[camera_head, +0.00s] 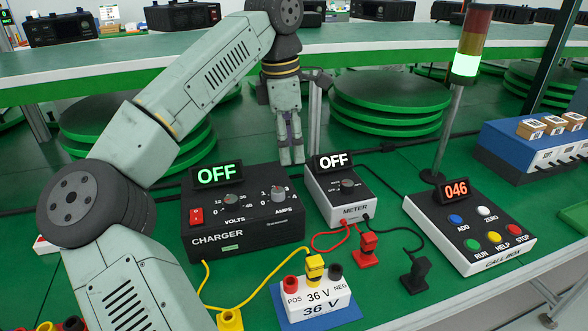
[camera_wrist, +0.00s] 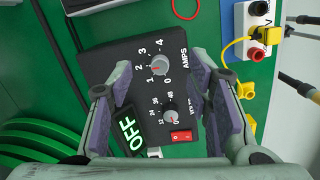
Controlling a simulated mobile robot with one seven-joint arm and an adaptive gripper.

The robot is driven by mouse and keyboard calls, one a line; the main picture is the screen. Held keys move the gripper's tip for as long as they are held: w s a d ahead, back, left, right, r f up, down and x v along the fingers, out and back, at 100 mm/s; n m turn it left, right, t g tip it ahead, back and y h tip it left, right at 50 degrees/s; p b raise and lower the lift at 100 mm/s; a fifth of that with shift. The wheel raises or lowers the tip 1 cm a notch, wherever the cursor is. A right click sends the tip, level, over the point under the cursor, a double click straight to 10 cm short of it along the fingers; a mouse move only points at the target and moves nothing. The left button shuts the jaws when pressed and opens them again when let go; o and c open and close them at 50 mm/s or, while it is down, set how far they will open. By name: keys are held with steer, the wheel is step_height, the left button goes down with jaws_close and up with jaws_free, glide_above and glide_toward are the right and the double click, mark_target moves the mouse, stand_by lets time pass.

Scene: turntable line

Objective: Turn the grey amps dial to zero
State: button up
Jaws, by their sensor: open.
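The black charger box (camera_head: 245,248) stands on the green bench in the head view. Its grey amps dial (camera_head: 277,193) is on the right of its top face, and it shows large in the wrist view (camera_wrist: 159,64). The dial's red mark appears to point towards the 1 on its scale of 0 to 4. My gripper (camera_head: 291,158) hangs above and behind the charger in the head view. In the wrist view its open fingers (camera_wrist: 162,68) lie either side of the dial in the picture, apart from it and empty.
The grey volts dial (camera_head: 232,199), red switch (camera_head: 196,216) and OFF display (camera_head: 217,177) share the charger's top. A meter (camera_head: 340,196) stands just right of it, a 36 V block (camera_head: 318,298) in front. A call box (camera_head: 472,232) with a lamp pole is farther right.

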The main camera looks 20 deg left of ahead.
mark_target(278, 190)
steer(key=shift+g+y, duration=0.4)
steer(key=shift+y, duration=0.1)
steer(key=a+f, duration=0.1)
steer(key=f, duration=0.6)
steer(key=a+f+p, duration=0.1)
steer(key=f, duration=0.2)
steer(key=shift+s+a+f, duration=0.3)
steer(key=shift+s, duration=0.1)
jaws_close()
